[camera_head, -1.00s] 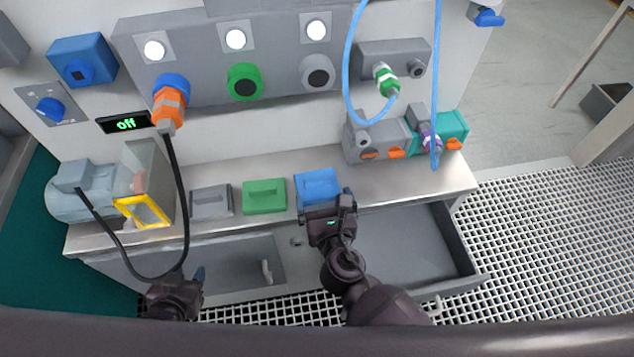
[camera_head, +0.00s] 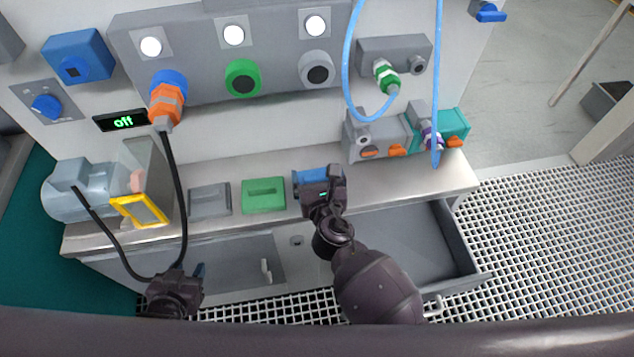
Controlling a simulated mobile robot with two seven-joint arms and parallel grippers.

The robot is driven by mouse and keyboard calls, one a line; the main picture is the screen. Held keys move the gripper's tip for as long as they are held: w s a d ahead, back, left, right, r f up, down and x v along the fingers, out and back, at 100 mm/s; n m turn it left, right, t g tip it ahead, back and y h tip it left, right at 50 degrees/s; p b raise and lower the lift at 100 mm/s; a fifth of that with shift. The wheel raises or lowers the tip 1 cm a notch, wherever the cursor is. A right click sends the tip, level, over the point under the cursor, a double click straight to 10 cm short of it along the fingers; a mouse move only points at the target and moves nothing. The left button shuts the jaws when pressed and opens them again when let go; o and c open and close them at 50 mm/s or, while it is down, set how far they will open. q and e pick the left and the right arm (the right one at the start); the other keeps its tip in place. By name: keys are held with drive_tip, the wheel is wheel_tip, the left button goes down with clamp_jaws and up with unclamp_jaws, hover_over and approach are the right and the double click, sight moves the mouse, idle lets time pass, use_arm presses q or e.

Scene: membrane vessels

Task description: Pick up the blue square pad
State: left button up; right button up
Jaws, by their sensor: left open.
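The blue square pad (camera_head: 311,174) lies on the metal counter, at the right end of a row with a green pad (camera_head: 264,195) and a grey pad (camera_head: 210,200). My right gripper (camera_head: 321,188) is over the blue pad and hides most of it. Its fingers are hidden behind the wrist, so I cannot tell whether they are open or touch the pad. My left gripper (camera_head: 187,272) is low at the left, in front of the counter and away from the pads. It is open.
An open drawer (camera_head: 462,240) is below the counter at right. A black cable hangs from the orange connector (camera_head: 166,103) past the grey pad. A pump with a yellow frame (camera_head: 140,211) stands at left. Valve blocks (camera_head: 375,138) and a blue hose stand at right.

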drive_tip(key=c, duration=0.9)
